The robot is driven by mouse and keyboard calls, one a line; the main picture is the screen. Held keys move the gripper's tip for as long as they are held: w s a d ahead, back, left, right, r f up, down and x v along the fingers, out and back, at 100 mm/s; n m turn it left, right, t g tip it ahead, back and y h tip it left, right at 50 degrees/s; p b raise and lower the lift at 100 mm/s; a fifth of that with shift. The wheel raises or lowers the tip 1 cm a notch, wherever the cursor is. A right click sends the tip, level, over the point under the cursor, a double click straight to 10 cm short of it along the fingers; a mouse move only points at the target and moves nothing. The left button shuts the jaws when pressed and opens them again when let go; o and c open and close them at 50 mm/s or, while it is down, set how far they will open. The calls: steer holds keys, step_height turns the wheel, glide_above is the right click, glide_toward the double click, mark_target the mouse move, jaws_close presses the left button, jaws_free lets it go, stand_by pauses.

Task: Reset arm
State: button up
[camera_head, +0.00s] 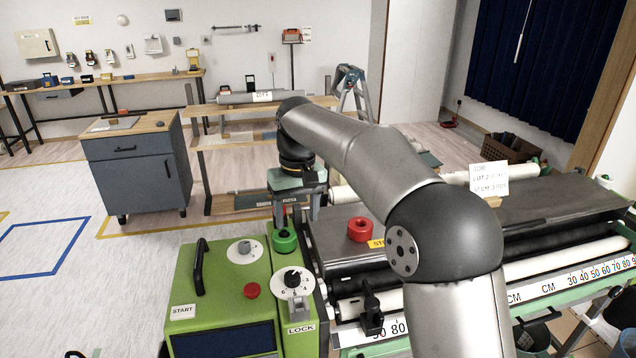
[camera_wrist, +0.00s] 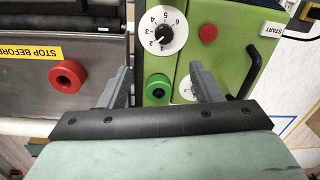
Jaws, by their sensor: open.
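My gripper (camera_head: 296,212) hangs fingers-down from my arm, above the right edge of the green machine (camera_head: 215,285). In the wrist view my gripper (camera_wrist: 163,82) shows two grey fingers spread apart with nothing between them. A green round knob (camera_head: 284,241) lies below the gripper; in the wrist view the green knob (camera_wrist: 157,88) appears between the fingers, apart from them as far as I can tell. A red round knob (camera_head: 360,229) sits on the grey metal cover to the right. My arm crosses the middle of the head view and hides part of the paster.
The green machine carries a numbered dial (camera_head: 293,283), a red button (camera_head: 251,290) and a black handle (camera_head: 200,267). The paster's rollers and CM scale (camera_head: 575,281) extend right. A blue-grey cabinet (camera_head: 138,170) and shelving stand behind. Floor at left is open.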

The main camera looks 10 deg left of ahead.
steer(key=s+d+f+m, duration=0.1)
steer(key=s+d, duration=0.4)
steer(key=d, duration=0.4)
steer(key=s+d+m, duration=0.2)
steer(key=s+d, duration=0.3)
steer(key=d, duration=0.4)
steer(key=s+d+f+m, duration=0.1)
steer(key=s+d+f, duration=0.4)
steer(key=s, duration=0.4)
steer(key=s+d+f+m, duration=0.2)
steer(key=s+d+f, duration=0.3)
steer(key=s+d, duration=0.2)
steer(key=shift+s+d+m+t, duration=0.25)
steer(key=shift+s+m+t, duration=0.05)
steer(key=shift+s, duration=0.85)
